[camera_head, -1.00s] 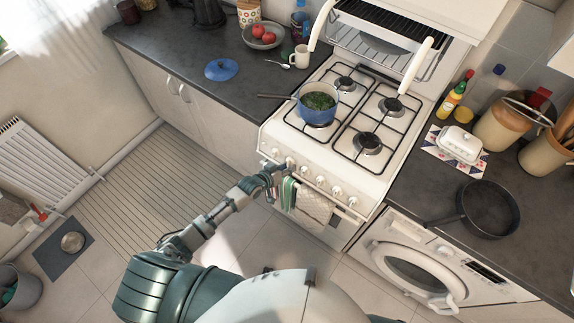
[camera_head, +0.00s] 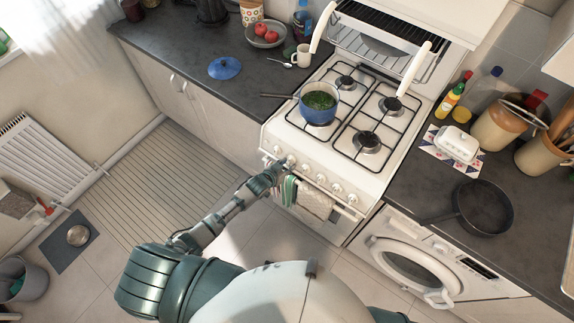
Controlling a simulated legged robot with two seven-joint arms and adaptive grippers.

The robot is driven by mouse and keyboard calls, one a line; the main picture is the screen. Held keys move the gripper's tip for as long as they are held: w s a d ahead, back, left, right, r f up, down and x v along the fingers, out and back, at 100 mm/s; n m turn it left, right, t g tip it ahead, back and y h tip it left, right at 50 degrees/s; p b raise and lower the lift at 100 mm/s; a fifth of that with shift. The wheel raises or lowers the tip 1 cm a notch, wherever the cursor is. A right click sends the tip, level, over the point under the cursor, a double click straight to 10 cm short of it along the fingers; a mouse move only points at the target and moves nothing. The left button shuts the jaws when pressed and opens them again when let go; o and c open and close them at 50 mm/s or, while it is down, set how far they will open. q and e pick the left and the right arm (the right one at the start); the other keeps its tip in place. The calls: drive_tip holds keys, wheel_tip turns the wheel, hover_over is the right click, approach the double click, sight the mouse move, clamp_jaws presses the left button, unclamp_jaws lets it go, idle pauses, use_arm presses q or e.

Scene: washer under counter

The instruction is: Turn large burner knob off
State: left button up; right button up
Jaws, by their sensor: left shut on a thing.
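The white stove (camera_head: 330,205) has a row of white knobs along its front panel. My left gripper (camera_head: 283,166) is at the left part of this row, shut on a burner knob (camera_head: 291,160), which appears to be the second from the left. The fingers partly hide the knob, and its turn angle is too small to read. A blue pot (camera_head: 319,104) with green contents sits on the front left burner. No flame can be made out. My right gripper is not in view.
Striped and pale towels (camera_head: 308,198) hang from the oven rail just below the knobs. The pot's handle (camera_head: 278,96) points left over the counter. A black frying pan (camera_head: 484,207) lies on the right counter above the washer (camera_head: 410,262).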

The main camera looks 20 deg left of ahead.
use_arm(q)
drive_tip(key=shift+s+f, duration=0.1)
drive_tip(key=shift+f, duration=0.05)
drive_tip(key=o, duration=1)
drive_tip(key=shift+o, duration=0.8)
drive_tip(key=v, duration=1.1)
drive_tip(key=shift+s+r, duration=0.25)
drive_tip(key=shift+a, duration=0.1)
